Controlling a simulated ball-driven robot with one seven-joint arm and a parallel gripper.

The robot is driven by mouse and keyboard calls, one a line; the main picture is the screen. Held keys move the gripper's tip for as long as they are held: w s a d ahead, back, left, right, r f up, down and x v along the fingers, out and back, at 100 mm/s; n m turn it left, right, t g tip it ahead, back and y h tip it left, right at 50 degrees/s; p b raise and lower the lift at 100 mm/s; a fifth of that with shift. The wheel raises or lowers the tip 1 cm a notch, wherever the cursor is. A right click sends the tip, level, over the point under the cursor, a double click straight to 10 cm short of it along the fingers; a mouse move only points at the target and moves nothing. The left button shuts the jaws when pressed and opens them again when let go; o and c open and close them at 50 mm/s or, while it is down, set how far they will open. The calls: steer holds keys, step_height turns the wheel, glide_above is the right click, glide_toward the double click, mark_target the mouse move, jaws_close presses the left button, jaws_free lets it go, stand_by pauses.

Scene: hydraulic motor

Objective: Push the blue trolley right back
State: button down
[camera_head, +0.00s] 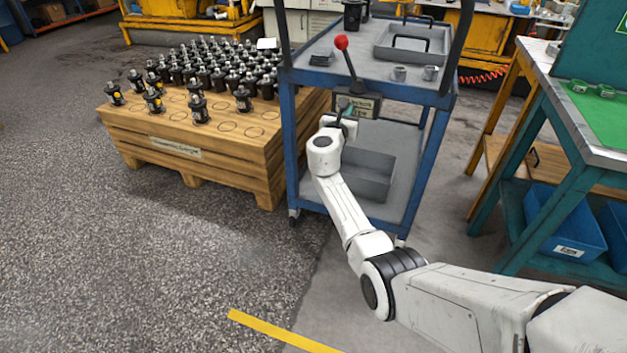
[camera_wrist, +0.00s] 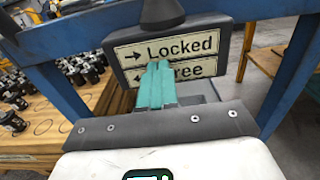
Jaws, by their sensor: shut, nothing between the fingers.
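The blue trolley (camera_head: 291,150) stands upright in the middle of the head view, with grey shelves. Its blue frame (camera_wrist: 292,78) also shows in the wrist view. A black lever with a red knob (camera_head: 341,42) rises at its near edge. Below the lever hangs a dark plate (camera_head: 368,106); in the wrist view the plate (camera_wrist: 205,45) reads "Locked" with a right arrow and, partly hidden, "Free" with a left arrow. My gripper (camera_head: 347,108) is in front of this plate. Its teal fingers (camera_wrist: 155,72) are together and empty; I cannot tell whether they touch the plate.
A wooden pallet box (camera_head: 222,160) with several black motors stands close at the trolley's left. A teal workbench (camera_head: 570,120) with blue bins (camera_head: 560,225) stands at the right. The floor at left front is clear.

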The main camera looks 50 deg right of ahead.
steer(key=x, duration=0.1)
steer(key=b+x, duration=0.1)
steer(key=shift+w+d+r, duration=0.2)
steer(key=shift+w, duration=0.1)
steer(key=shift+r, duration=0.1)
steer(key=shift+s, duration=0.1)
steer(key=p+v, duration=0.5)
steer(key=v, duration=0.9)
steer(key=shift+f, duration=0.25)
steer(key=shift+a, duration=0.1)
